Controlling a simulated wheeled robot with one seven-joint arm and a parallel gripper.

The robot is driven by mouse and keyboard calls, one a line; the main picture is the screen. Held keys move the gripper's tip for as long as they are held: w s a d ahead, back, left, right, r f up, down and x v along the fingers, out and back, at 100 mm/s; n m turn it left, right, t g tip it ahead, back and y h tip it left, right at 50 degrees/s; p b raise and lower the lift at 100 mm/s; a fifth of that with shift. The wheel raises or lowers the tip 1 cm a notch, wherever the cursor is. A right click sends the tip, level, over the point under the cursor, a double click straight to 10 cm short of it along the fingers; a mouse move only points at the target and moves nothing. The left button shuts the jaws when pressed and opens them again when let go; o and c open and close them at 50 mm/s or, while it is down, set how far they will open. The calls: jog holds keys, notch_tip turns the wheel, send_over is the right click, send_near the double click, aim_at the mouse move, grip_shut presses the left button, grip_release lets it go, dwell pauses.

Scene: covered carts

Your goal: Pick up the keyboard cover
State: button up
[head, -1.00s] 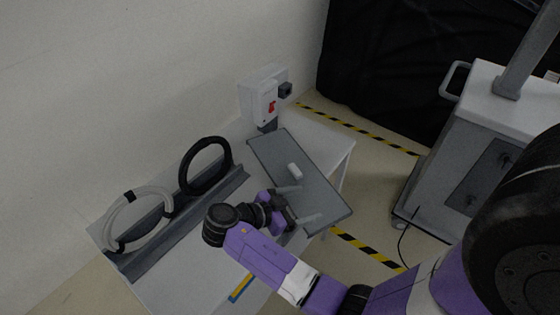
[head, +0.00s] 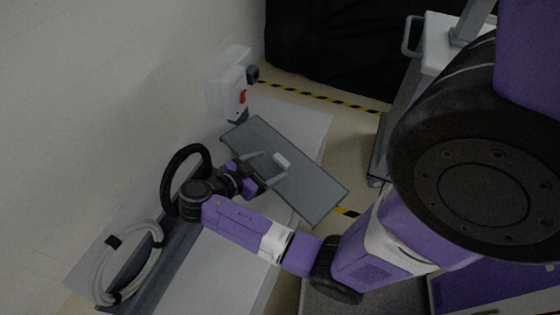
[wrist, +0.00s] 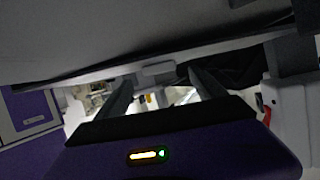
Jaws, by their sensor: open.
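The keyboard cover is a flat grey rectangular panel (head: 315,192) with a small white block-like handle (head: 281,160) on its face. In the head view it lies at a slant across the right side of the white table. My gripper (head: 274,165) is open over the panel, its two light fingers pointing at the handle, one on each side. In the wrist view the panel (wrist: 80,45) spans the top, and the handle (wrist: 157,69) shows between the spread fingers (wrist: 160,86). I cannot tell whether the fingers touch it.
A black ring (head: 183,160) and a pale hose ring (head: 103,270) stand in a grey rack along the wall. A white box with a red switch (head: 228,85) stands behind the panel. A white cart (head: 440,45) stands right, past yellow-black floor tape (head: 325,97).

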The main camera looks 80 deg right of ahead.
aim_at(281, 160)
jog(key=shift+p+x, duration=0.4)
jog(key=shift+x, duration=1.4)
jog(key=c, duration=1.7)
jog(key=shift+r, duration=0.1)
